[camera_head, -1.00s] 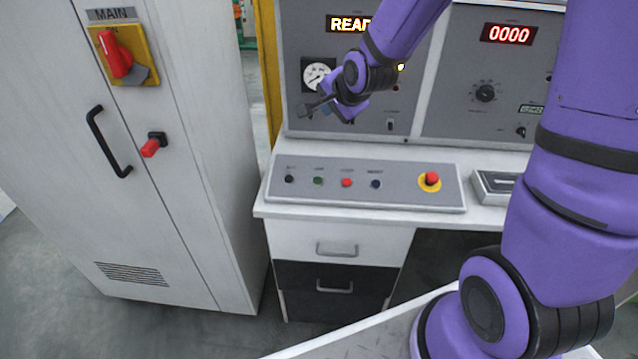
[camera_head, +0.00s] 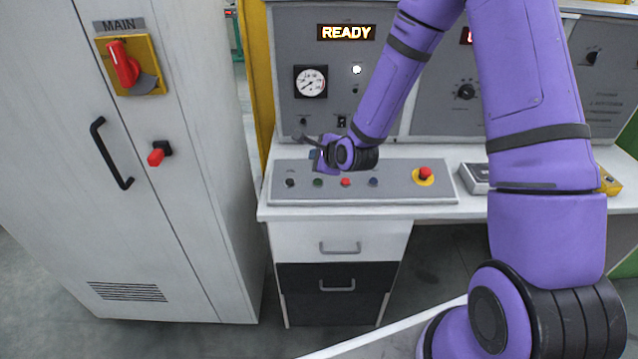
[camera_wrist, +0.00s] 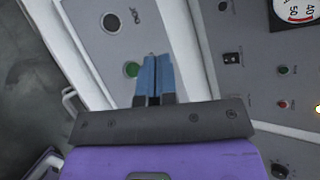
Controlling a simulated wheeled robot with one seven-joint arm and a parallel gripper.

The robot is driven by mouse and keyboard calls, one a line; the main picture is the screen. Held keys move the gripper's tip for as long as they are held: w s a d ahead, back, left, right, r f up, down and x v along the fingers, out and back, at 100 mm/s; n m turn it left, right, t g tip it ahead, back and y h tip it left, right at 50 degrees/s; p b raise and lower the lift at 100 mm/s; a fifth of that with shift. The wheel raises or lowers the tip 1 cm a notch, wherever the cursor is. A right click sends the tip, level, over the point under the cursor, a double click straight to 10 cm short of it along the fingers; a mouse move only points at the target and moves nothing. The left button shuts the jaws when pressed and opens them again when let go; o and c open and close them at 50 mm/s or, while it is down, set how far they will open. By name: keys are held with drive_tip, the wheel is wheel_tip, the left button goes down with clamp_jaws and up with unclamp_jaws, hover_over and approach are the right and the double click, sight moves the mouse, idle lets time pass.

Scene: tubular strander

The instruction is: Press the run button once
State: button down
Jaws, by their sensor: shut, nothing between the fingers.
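The sloped button panel (camera_head: 412,193) on the desk has a row of small buttons: black (camera_head: 290,182), green (camera_head: 318,182), red (camera_head: 346,182) and dark blue (camera_head: 373,181). Their labels are too small to read in the head view, so I cannot confirm which is run. My gripper (camera_head: 313,156) is above the panel's left part, near the green button. In the wrist view, the shut blue fingertips (camera_wrist: 152,60) point at the panel just beside the green button (camera_wrist: 131,69). A black button (camera_wrist: 110,22) lies beyond. I see no clear contact.
A red emergency stop (camera_head: 425,174) on a yellow base is at the panel's right end. Behind stands the upright console with a lit READY display (camera_head: 346,32) and a gauge (camera_head: 311,82). A white MAIN cabinet (camera_head: 130,230) stands left. A small grey box (camera_head: 474,178) sits right.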

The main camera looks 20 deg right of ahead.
sight(318, 182)
drive_tip(key=shift+f, duration=0.1)
idle(0.3)
drive_tip(key=shift+w+d+f, duration=0.15)
drive_tip(key=shift+w+f, duration=0.25)
drive_tip(key=shift+f, duration=1)
drive_tip(key=shift+w+d+f, duration=0.1)
drive_tip(key=shift+w+f, duration=0.25)
drive_tip(key=shift+f, duration=1)
drive_tip(key=shift+w+d+f, duration=0.15)
drive_tip(key=shift+w+f, duration=0.25)
drive_tip(key=shift+f, duration=1)
drive_tip(key=shift+w+f, duration=0.1)
drive_tip(key=shift+f, duration=0.25)
